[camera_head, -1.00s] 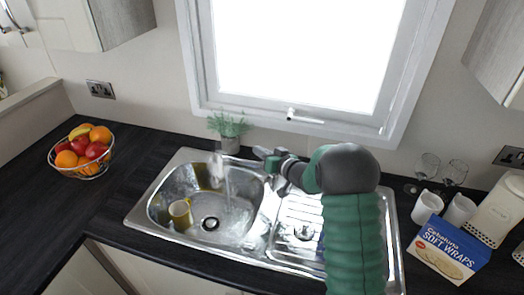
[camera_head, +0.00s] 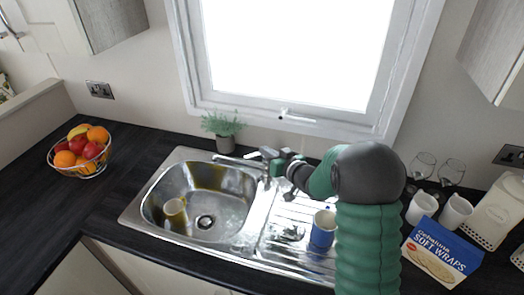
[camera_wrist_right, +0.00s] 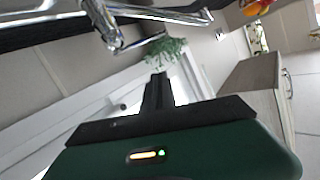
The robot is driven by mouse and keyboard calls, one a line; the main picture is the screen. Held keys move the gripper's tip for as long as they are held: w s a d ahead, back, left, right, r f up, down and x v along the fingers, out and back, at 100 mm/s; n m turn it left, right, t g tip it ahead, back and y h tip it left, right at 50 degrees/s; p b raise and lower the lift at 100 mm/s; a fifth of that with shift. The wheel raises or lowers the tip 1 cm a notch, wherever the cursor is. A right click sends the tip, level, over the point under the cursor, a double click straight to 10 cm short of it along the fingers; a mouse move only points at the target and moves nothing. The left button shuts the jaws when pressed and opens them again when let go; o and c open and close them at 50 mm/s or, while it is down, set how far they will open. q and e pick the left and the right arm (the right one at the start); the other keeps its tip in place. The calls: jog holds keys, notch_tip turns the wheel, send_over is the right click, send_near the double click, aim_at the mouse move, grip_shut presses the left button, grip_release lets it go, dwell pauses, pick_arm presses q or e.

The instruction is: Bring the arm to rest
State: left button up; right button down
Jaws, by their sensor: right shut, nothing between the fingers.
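My right arm comes in from the lower right in the head view, and its gripper (camera_head: 268,157) is beside the tap (camera_head: 236,162) behind the sink. In the right wrist view the fingers (camera_wrist_right: 158,92) are together with nothing between them. The tap's chrome (camera_wrist_right: 108,30) shows close by at the upper left there. I cannot tell whether the gripper touches the tap. No water stream shows from the spout. My left gripper is not in view.
A yellow mug (camera_head: 175,213) lies in the sink basin (camera_head: 215,232). A blue cup (camera_head: 322,230) stands on the drainer beside my arm. A potted plant (camera_head: 224,127) is behind the tap. A soft wraps box (camera_head: 441,252), white cups and glasses stand right. A fruit basket (camera_head: 80,152) is left.

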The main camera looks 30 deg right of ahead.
jog(key=s+a+f+n+g, duration=0.1)
jog(key=s+a+f+g, duration=0.3)
jog(key=s+a, duration=0.3)
jog(key=s+a+f+n+g, duration=0.1)
jog(key=s+a+f+g, duration=0.3)
jog(key=s+a, duration=0.3)
jog(key=s+a+f+g, duration=0.3)
jog(key=s+a, duration=0.4)
jog(key=s, duration=0.5)
jog(key=shift+s+a+f+n+g, duration=0.15)
jog(key=shift+s+f+n+g, duration=0.2)
jog(key=shift+g, duration=0.45)
jog(key=shift+w+d+f, duration=0.15)
jog(key=shift+d+f, duration=0.05)
jog(key=shift+d, duration=0.4)
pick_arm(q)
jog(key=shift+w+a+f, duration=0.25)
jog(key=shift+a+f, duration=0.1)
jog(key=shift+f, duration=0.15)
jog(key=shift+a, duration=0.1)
pick_arm(e)
jog(key=shift+a, duration=0.15)
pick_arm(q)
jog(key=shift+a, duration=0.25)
pick_arm(e)
jog(key=shift+a+r, duration=0.1)
jog(key=shift+a, duration=0.15)
